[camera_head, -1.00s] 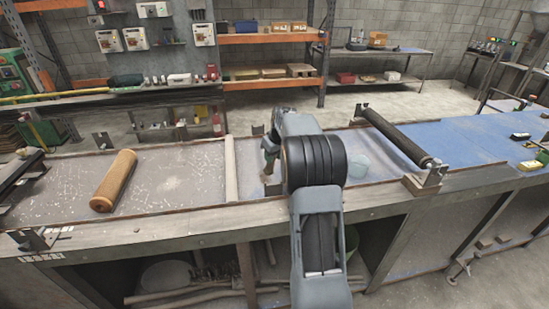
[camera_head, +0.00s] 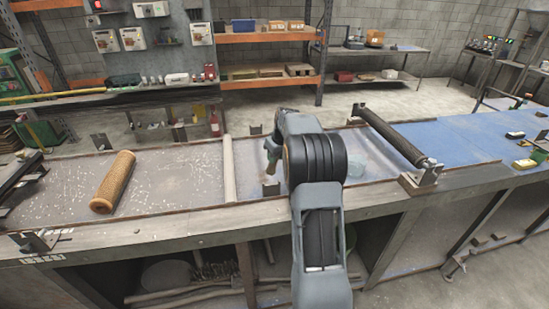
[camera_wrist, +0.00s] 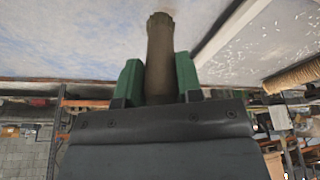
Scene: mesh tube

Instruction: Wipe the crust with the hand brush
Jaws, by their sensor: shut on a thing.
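My gripper (camera_wrist: 157,78) is shut on the brown-grey handle of the hand brush (camera_wrist: 159,48) in the wrist view, its green fingers on either side. The brush's bristles are not clear there. In the head view my gripper (camera_head: 272,158) is over the blue-grey bench section right of the pale divider, mostly hidden by my wrist. A pale patch (camera_head: 357,166) shows on that section, just right of my wrist. It may be the crust, but I cannot tell. White flecks (camera_head: 72,191) are scattered over the grey section left of the divider.
A tan mesh tube (camera_head: 113,182) lies on the left section. The pale divider (camera_head: 229,170) crosses the bench. A dark roller (camera_head: 392,136) on brackets stands to the right, before a blue surface (camera_head: 455,140). Metal brackets stand along the bench edges.

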